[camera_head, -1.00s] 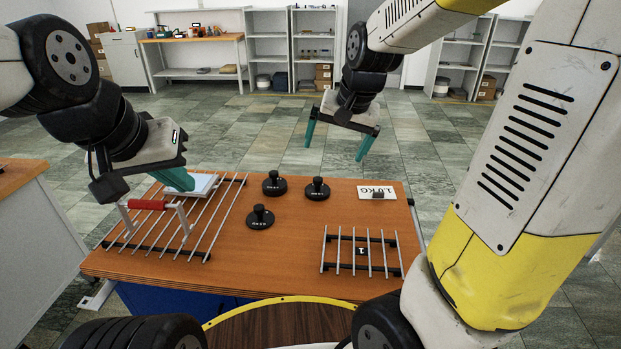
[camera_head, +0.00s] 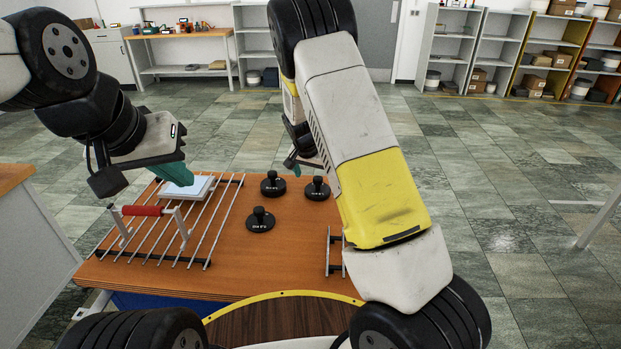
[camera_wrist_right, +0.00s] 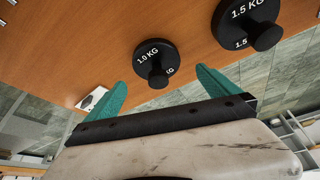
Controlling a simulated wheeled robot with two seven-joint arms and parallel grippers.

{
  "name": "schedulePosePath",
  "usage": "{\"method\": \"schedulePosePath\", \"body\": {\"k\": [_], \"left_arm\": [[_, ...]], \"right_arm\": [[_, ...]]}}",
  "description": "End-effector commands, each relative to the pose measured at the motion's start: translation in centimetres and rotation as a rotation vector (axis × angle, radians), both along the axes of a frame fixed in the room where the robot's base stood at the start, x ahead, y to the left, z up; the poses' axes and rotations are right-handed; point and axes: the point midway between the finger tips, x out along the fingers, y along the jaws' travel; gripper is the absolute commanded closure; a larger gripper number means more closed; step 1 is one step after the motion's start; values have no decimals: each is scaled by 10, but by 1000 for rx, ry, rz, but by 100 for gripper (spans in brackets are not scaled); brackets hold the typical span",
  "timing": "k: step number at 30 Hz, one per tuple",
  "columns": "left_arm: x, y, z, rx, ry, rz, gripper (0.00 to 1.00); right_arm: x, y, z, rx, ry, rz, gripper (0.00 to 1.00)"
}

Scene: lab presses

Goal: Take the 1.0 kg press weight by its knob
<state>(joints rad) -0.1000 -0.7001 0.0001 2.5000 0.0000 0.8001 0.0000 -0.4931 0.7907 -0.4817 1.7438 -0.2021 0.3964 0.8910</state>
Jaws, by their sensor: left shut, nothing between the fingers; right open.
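The 1.0 kg press weight (camera_wrist_right: 148,55) is a black disc with a black knob, standing on the wooden table. In the head view it appears to be the right-hand disc (camera_head: 317,189) at the far edge; its print is too small to read there. My right gripper (camera_wrist_right: 160,82) is open, its teal fingers spread either side of the knob in the wrist picture; contact cannot be told. My right arm hides most of that gripper in the head view. My left gripper (camera_head: 178,172) is shut and empty over a white plate (camera_head: 186,188).
The 1.5 kg weight (camera_wrist_right: 246,22) stands close beside the 1.0 kg weight. Another black weight (camera_head: 260,219) is nearer me. A barred rack with a red handle (camera_head: 141,210) is at left. A small rack (camera_head: 335,252) is partly behind my arm. A white card (camera_wrist_right: 92,98) lies near the edge.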

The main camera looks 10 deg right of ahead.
Motion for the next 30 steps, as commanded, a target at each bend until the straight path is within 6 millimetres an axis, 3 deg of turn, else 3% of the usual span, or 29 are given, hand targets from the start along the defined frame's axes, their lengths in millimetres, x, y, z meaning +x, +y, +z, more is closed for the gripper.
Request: {"method": "schedulePosePath", "body": {"k": [12,20,30], "left_arm": [[0,0,0,0,0,0,100],[0,0,0,0,0,0,100],[0,0,0,0,0,0,100]], "right_arm": [[14,-14,-47,0,1,2,0],[15,-15,-50,0,0,1,0],[15,-14,-50,1,1,1,67]]}}
